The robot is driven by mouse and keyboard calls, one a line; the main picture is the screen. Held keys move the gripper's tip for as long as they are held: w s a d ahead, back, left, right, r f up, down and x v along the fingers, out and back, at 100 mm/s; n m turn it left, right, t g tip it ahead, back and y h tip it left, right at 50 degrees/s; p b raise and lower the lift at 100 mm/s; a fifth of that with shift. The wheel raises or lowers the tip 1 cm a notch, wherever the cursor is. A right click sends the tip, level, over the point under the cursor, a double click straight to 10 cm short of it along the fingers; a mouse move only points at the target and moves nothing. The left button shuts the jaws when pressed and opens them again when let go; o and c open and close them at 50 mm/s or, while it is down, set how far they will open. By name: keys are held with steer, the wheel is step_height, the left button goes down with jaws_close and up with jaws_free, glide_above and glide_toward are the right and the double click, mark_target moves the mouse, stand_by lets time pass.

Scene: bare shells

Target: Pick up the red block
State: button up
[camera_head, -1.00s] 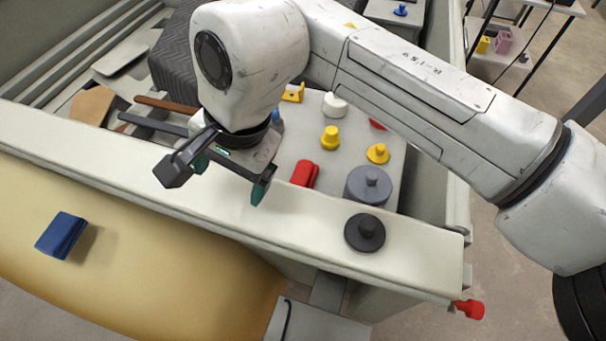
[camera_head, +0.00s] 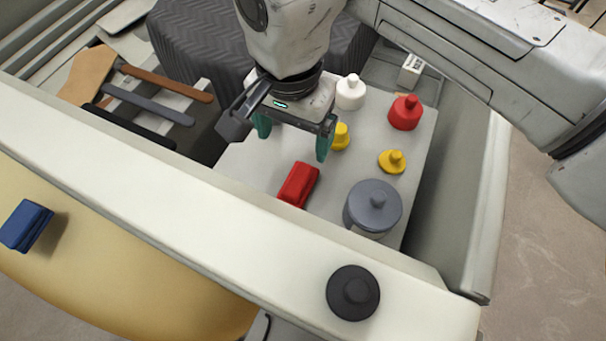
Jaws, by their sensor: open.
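The red block (camera_head: 298,184) lies on a light grey board (camera_head: 240,168) inside a pale walled bin, close behind its front wall. It is a small oblong block lying at a slant. My gripper (camera_head: 292,146) hangs above the board, just behind the red block in the picture. Its two green-tipped fingers are spread apart with nothing between them. The right fingertip shows above and right of the block; the two look apart. The whole top of the block is visible.
On the board are a grey weight (camera_head: 372,208), yellow weights (camera_head: 392,162) (camera_head: 341,137), a red weight (camera_head: 405,113) and a white one (camera_head: 350,92). A black weight (camera_head: 353,293) sits on the front wall (camera_head: 200,225). A blue block (camera_head: 25,226) lies outside at left.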

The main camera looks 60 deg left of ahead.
steer(key=b, duration=0.5)
glide_above(298, 178)
step_height(298, 178, down, 6)
steer(key=shift+f, duration=0.1)
step_height(298, 178, down, 10)
steer(key=p, duration=0.3)
steer(key=shift+s+f, duration=0.1)
steer(key=shift+f, duration=0.15)
steer(key=shift+c, duration=0.3)
steer(key=c, duration=1.1)
steer(key=shift+r, duration=0.15)
step_height(298, 178, up, 10)
steer(key=shift+f+b, duration=0.1)
steer(key=shift+b, duration=1.05)
